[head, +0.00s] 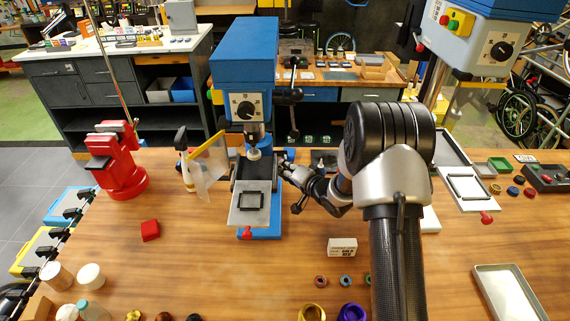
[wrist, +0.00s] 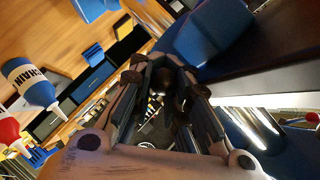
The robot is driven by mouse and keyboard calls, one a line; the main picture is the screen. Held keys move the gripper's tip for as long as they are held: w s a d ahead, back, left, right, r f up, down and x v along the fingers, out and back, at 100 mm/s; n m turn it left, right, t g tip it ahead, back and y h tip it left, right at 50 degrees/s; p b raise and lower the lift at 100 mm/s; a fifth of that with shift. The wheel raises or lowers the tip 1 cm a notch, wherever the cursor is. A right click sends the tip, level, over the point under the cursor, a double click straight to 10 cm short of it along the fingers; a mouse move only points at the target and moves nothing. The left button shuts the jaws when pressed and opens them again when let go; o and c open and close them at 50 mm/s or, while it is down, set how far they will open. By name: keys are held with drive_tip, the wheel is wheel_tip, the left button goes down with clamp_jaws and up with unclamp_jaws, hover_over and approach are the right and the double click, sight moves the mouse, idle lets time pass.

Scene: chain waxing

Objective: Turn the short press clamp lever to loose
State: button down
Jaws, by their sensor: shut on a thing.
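The short press (head: 245,60) stands left of centre in the head view, with a blue head, a black dial and a plate table over a blue base. My gripper (head: 285,168) is at the right side of its column, low beside the table. In the wrist view my gripper (wrist: 166,80) is closed around a dark rounded knob (wrist: 165,72), which appears to be the clamp lever's end. The fingers hide most of the lever, so its angle cannot be told. A blue press part (wrist: 212,30) is close by.
A black-knobbed feed handle (head: 290,96) hangs right of the press head. A clear guard (head: 208,160) stands left of the press. A taller press (head: 490,40) is at right. A red vise (head: 120,165) is at left.

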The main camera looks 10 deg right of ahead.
drive_tip(key=shift+r, duration=0.1)
drive_tip(key=c, duration=1.7)
unclamp_jaws()
drive_tip(key=shift+d, duration=0.1)
drive_tip(key=v, duration=0.8)
